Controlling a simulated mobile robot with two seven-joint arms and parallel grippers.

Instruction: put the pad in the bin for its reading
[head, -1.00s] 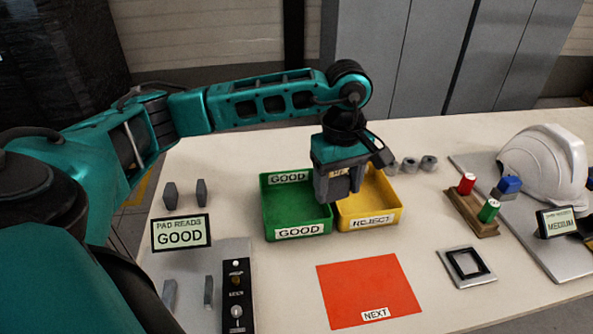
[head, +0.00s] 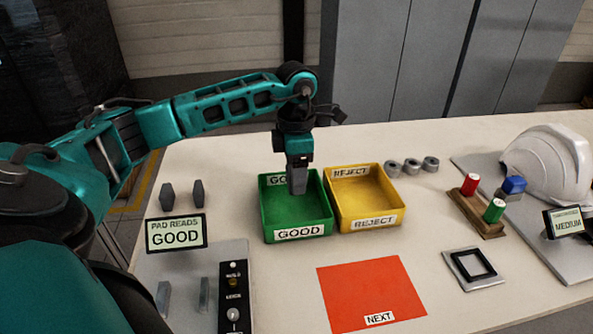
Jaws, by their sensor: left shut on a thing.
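My left gripper (head: 298,188) points down over the green bin (head: 303,233), its tips at or just inside the bin's opening. It is shut on the pad, which I can hardly tell apart from the grey fingers. The green bin is labelled GOOD. The yellow bin (head: 374,222), labelled REJECT, stands right beside it and looks empty. The display (head: 176,234) at left reads PAD READS GOOD. My right gripper is not in view.
A red mat (head: 370,285) marked NEXT lies in front of the bins. A square frame (head: 472,267), a wooden block with red and green cylinders (head: 478,217) and a white helmet shell (head: 546,165) stand at right.

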